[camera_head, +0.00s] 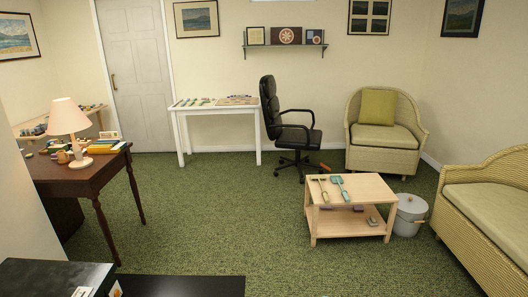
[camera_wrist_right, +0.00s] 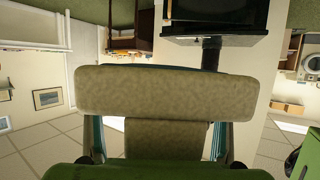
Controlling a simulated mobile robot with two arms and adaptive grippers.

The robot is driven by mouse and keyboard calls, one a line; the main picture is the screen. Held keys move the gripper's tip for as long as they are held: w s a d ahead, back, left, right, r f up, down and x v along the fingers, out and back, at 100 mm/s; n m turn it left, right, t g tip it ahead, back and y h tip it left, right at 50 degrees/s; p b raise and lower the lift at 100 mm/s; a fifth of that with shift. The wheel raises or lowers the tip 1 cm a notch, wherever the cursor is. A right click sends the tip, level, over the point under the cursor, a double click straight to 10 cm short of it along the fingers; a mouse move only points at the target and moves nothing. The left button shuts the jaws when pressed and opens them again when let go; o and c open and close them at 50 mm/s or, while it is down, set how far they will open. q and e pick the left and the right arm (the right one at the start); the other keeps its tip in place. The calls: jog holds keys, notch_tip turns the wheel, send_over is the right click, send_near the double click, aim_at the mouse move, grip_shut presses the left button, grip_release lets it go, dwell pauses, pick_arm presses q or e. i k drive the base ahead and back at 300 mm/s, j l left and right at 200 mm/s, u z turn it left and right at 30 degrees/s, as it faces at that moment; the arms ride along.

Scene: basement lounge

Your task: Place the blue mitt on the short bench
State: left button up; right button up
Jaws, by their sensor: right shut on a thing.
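In the right wrist view, which is upside down, an olive-brown padded thing (camera_wrist_right: 165,93) fills the middle, with a thin dark blue edge behind it. My right gripper (camera_wrist_right: 160,140) is shut on this thing; its fingertips are mostly hidden. No plainly blue mitt shows. In the head view, a low light-wood table (camera_head: 320,229) with a lower shelf stands right of centre; it may be the short bench, but I cannot be sure. Two long-handled tools (camera_head: 340,187) lie on its top. Neither gripper shows in the head view.
A black office chair (camera_head: 285,125) stands behind the low table. A wicker armchair (camera_head: 385,137), a wicker sofa (camera_head: 490,220) and a lidded grey pot (camera_head: 409,214) are near it. A dark desk (camera_head: 85,172) is left. Green carpet (camera_head: 215,210) is clear in the middle. A black surface (camera_head: 185,286) is close in front.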

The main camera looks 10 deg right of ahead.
aim_at(372, 187)
jog(key=i+l+u, duration=0.1)
jog(key=i+l, duration=1.65)
jog(key=l, duration=0.15)
jog(key=i+l, duration=0.35)
jog(key=i+l+u, duration=0.1)
jog(key=i+l, duration=0.2)
jog(key=l, duration=0.25)
jog(key=i+l, duration=0.3)
jog(key=l, duration=0.15)
jog(key=i+l, duration=0.3)
jog(key=l, duration=0.2)
